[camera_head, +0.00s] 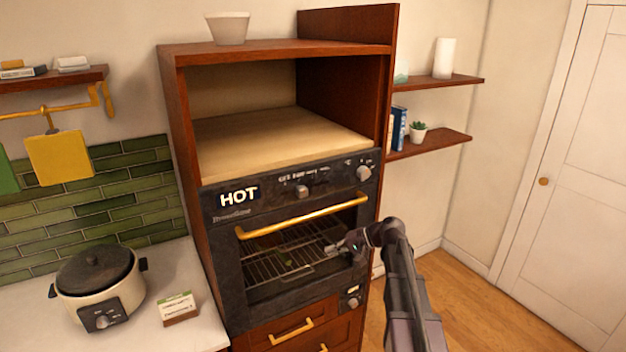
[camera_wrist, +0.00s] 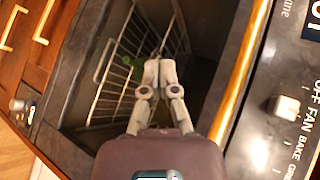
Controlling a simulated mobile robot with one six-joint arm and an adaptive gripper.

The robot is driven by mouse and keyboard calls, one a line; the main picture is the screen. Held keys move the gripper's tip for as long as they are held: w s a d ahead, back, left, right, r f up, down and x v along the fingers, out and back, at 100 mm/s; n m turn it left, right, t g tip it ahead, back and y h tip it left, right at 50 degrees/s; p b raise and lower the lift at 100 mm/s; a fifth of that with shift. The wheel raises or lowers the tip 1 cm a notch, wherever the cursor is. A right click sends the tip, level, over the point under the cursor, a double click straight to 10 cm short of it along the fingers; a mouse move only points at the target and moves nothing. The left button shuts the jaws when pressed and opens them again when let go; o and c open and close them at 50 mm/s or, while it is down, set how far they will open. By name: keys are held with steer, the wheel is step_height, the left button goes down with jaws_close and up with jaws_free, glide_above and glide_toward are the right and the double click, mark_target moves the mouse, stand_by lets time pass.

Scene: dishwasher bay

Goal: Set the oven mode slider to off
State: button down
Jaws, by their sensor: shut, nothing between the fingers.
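The mode slider (camera_head: 302,191) is a small pale knob on the dark control panel of the oven (camera_head: 225,290), below a row of printed labels. In the wrist view the slider (camera_wrist: 288,107) stands at the right, beside labels that include OFF, FAN and BAKE. It appears near the middle labels, but its exact setting is hard to tell. My gripper (camera_head: 335,248) is in front of the oven window, below the handle and apart from the slider. In the wrist view its fingertips (camera_wrist: 160,60) are together and empty.
The gold oven handle (camera_head: 300,215) runs between my gripper and the control panel. A round knob (camera_head: 363,173) sits right of the slider, and another knob (camera_head: 353,302) is low on the right. A HOT sign (camera_head: 238,196) is at the panel's left. Floor is clear at right.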

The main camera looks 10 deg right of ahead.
mark_target(302, 192)
steer(key=w+d+r+m+t+y+p, duration=0.1)
steer(key=w+d+r+t+y+p, duration=0.1)
steer(key=d+r, duration=0.3)
steer(key=w+d+r+t+y+p, duration=0.2)
steer(key=w+d+r, duration=0.3)
steer(key=r, duration=0.4)
steer(key=shift+m, duration=0.4)
steer(key=shift+a+r, duration=0.1)
steer(key=x, duration=0.9)
steer(key=shift+w+a+r, duration=0.1)
steer(key=shift+w+a, duration=0.1)
steer(key=shift+a, duration=0.15)
steer(key=shift+s+a, duration=0.15)
steer(key=shift+a, duration=0.4)
steer(key=shift+s+a, duration=0.2)
steer(key=shift+a, duration=0.35)
steer(key=shift+s+a, duration=0.25)
steer(key=shift+a, duration=0.6)
